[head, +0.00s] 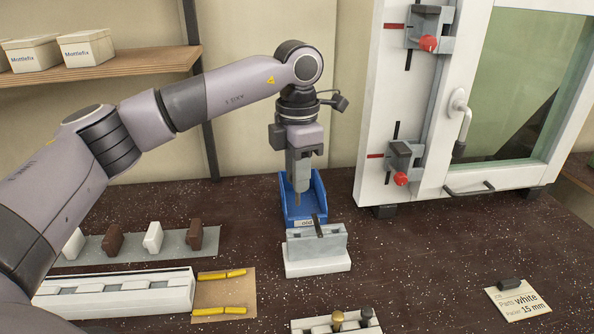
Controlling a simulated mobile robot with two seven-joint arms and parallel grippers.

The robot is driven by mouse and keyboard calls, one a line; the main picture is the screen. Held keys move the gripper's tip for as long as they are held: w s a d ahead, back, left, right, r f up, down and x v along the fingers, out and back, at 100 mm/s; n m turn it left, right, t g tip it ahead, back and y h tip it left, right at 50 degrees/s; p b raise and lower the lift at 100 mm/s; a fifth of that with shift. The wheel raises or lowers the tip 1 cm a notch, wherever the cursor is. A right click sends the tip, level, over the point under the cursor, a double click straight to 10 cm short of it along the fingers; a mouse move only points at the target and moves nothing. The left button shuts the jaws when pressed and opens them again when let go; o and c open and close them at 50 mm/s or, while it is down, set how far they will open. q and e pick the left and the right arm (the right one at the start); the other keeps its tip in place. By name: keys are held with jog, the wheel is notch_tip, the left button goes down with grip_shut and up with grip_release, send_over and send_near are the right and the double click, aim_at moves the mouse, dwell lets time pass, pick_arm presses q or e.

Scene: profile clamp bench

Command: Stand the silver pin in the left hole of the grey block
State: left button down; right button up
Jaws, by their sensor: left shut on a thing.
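My left gripper (299,198) points straight down over the blue bin (294,211) at the middle of the bench. It is shut on a slim thing that seems to be the silver pin, mostly hidden between the fingers. The grey block (330,243) sits on a white base just in front of the bin. A dark, slanted bar (318,226) rises at the block's top; I cannot tell whether it is part of the block. The holes are too small to make out. My right gripper is not in view.
A white fixture with red-knobbed clamps (405,165) and a green window stands at the back right. Dark and white parts (152,238) stand on a grey strip at left, near yellow pieces (222,274). A small holder (310,325) is at the front. The right-middle bench is mostly clear.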

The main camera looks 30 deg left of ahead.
aim_at(298, 205)
pick_arm(q)
jog(key=shift+f+b, duration=1.7)
jog(key=shift+f, duration=0.6)
jog(key=shift+f+b, duration=0.4)
jog(key=shift+f, duration=0.35)
jog(key=shift+f, duration=0.25)
jog(key=shift+f+b, duration=1.55)
jog(key=shift+f, duration=1.05)
jog(key=c, duration=0.9)
grip_release()
jog(key=shift+c, duration=0.2)
